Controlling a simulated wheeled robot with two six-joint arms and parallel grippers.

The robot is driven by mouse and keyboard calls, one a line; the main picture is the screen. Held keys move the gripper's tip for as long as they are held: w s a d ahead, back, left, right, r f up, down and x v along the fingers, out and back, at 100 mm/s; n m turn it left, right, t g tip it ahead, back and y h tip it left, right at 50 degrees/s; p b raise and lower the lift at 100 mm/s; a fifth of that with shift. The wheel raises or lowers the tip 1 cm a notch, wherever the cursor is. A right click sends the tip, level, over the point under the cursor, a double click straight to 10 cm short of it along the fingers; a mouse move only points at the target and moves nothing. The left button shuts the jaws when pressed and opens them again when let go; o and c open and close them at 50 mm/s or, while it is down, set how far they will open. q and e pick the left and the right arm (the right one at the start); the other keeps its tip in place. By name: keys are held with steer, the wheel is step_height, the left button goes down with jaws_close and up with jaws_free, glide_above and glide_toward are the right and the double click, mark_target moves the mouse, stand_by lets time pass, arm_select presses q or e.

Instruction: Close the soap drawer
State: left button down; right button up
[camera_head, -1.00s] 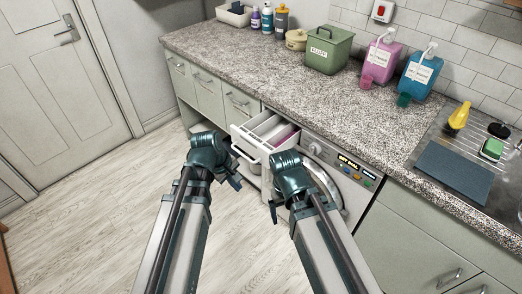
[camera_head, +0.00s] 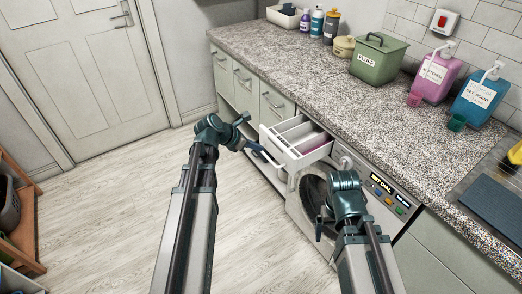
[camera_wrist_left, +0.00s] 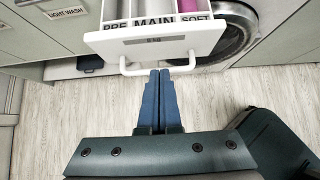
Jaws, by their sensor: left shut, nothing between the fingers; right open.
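The white soap drawer (camera_head: 288,147) is pulled out of the washing machine (camera_head: 390,190), above its round door. A white handle (camera_wrist_left: 130,70) sticks out from the front. My left gripper (camera_head: 262,152) is shut and empty. In the left wrist view its blue fingertips (camera_wrist_left: 160,72) are at the middle of the handle; whether they touch cannot be told. My right gripper (camera_head: 322,222) is open in front of the machine's round door.
The speckled counter (camera_head: 320,80) runs above the machine and holds a green FLUFF bin (camera_head: 376,60), a pink bottle (camera_head: 434,78) and a blue bottle (camera_head: 482,98). Green cabinets (camera_head: 245,88) stand left of the drawer.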

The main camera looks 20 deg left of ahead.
arm_select(q)
steer(key=b+x, duration=0.4)
steer(key=x, duration=0.4)
steer(key=shift+b, duration=0.4)
glide_above(298, 139)
steer(key=d, duration=0.4)
steer(key=shift+s, duration=0.3)
steer(key=shift+w+d, duration=0.2)
steer(key=shift+w, duration=0.05)
steer(key=shift+r, duration=0.1)
